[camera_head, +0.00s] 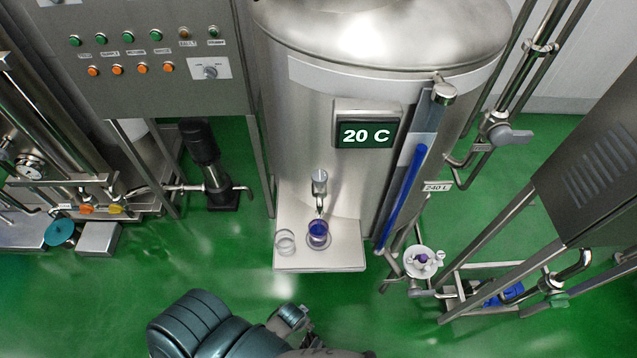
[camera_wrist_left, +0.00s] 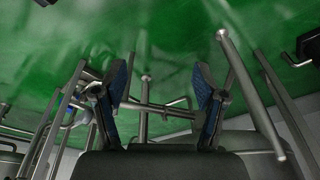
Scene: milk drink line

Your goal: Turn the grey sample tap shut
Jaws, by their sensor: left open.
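The grey sample tap (camera_head: 319,186) sticks out from the lower front of the steel tank in the head view. Its spout points down over a clear cup with blue-purple liquid (camera_head: 318,232). The exact turn of its handle is too small to tell. My left gripper (camera_wrist_left: 162,84) is open in the left wrist view, its two blue-padded fingers apart with nothing between them. That view shows green floor and steel pipes beyond the fingers; I cannot make out the tap there. No right gripper shows.
A steel drip shelf (camera_head: 340,258) holds the cup and an empty clear glass (camera_head: 284,242). A blue level tube (camera_head: 402,200) runs down the tank's right side. A grey-handled valve (camera_head: 507,135) is at right. The button panel (camera_head: 150,60) is upper left.

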